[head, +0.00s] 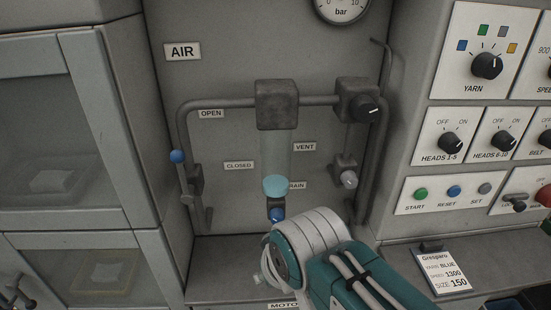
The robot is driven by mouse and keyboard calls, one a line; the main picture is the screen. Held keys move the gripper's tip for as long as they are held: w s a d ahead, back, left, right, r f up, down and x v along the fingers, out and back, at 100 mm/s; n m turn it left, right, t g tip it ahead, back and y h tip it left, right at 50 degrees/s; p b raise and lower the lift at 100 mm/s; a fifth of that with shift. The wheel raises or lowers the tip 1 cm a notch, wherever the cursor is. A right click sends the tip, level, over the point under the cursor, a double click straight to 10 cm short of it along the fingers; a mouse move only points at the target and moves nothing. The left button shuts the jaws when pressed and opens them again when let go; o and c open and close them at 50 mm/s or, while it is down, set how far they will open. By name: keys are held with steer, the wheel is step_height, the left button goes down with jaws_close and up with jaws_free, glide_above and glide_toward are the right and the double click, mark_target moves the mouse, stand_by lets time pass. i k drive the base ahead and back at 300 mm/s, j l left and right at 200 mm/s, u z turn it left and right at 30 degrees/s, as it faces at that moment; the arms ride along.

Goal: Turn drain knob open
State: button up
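The small blue drain knob (277,214) sits under the clear bowl of the air filter unit, at the centre of the head view. Its setting is too small to tell. The drain label (297,185) beside it is partly covered, with only its last letters showing. The bowl (276,150) hangs below a dark block and has pale blue liquid (275,187) at its bottom. My teal and white arm rises from the lower right, just below the knob in the picture. My gripper's fingers do not show, and I cannot tell whether they touch anything.
A blue-tipped lever (177,156) stands at the left of the pipe. A dark regulator knob (367,109) and a grey vent knob (348,179) are to the right. A control panel (455,195) fills the right side, and grey cabinets (60,130) the left.

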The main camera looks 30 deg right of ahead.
mark_target(277, 215)
steer(key=z, duration=0.45)
steer(key=k+j+z, duration=0.3)
steer(key=k, duration=0.3)
steer(key=j, duration=0.1)
